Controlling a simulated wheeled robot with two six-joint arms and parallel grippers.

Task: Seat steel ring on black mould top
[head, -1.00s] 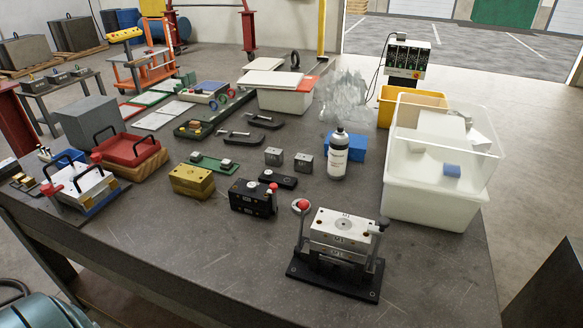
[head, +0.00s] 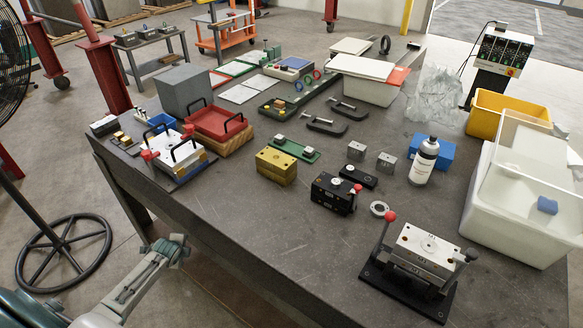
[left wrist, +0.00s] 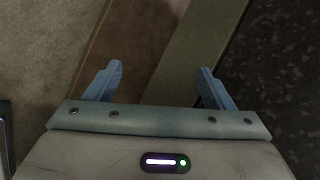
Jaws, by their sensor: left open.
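The steel ring (head: 379,208) lies flat on the dark table, right of the black mould block (head: 335,192) and apart from it. The black block has a round feature on its top face and a red knob at its right end. My left gripper (head: 174,246) is at the lower left of the head view, off the table's front edge and far from the ring. In the left wrist view its two blue fingers (left wrist: 158,82) are spread apart with nothing between them. My right gripper does not show.
A silver mould (head: 424,246) on a black base, with red- and black-knobbed levers, stands right of the ring. A yellow block (head: 276,165) and a black bar (head: 358,176) are near the black block. The front-left table surface (head: 240,220) is clear.

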